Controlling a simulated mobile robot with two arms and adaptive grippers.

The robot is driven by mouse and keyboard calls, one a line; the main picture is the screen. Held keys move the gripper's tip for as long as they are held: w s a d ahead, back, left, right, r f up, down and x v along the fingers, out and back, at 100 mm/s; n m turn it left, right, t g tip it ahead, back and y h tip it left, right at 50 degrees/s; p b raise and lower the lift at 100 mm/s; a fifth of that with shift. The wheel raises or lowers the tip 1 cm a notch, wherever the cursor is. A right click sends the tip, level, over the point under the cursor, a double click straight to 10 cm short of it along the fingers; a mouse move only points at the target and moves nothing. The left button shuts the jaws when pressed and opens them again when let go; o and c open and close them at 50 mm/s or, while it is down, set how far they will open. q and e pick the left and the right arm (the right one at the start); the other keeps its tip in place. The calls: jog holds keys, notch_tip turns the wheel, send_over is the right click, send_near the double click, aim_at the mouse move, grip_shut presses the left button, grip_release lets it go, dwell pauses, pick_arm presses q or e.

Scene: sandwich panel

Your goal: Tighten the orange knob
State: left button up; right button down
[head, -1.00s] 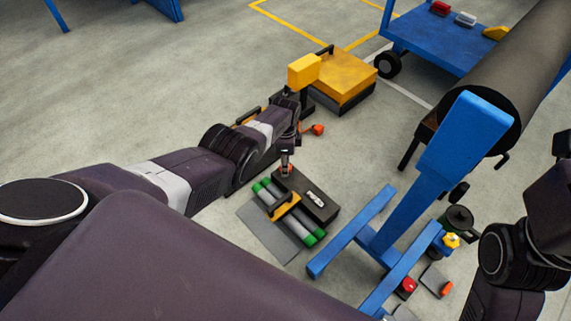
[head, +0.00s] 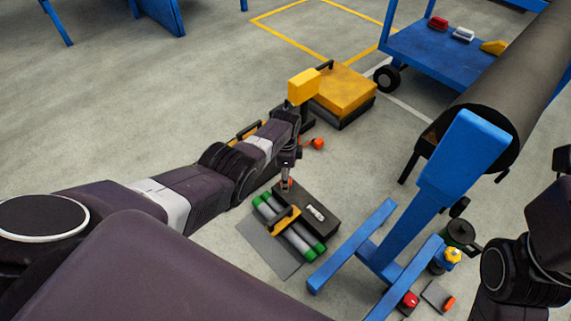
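Two small orange parts could be the orange knob, and I cannot tell which. One orange part (head: 318,143) is beside the foot of a yellow-headed stand (head: 303,88). Another orange part (head: 450,303) is on a small grey block at the lower right. My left gripper (head: 286,185) points down at the dark box (head: 322,218), left of both orange parts. A small reddish bit shows at its tip; whether the fingers are open is too small to tell. My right arm enters at the right edge, and its gripper is out of view.
Green-ended rollers (head: 298,240) lie beside the dark box. A yellow case (head: 345,90) and blue cart (head: 430,50) are behind. A red button (head: 410,299) and yellow knob (head: 453,255) are at right. Floor at left is clear.

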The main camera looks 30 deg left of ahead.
pick_arm(q)
notch_tip(320, 180, up, 11)
jog(key=shift+r, duration=0.15)
dwell(0.6)
jog(key=shift+s, duration=0.1)
dwell(0.3)
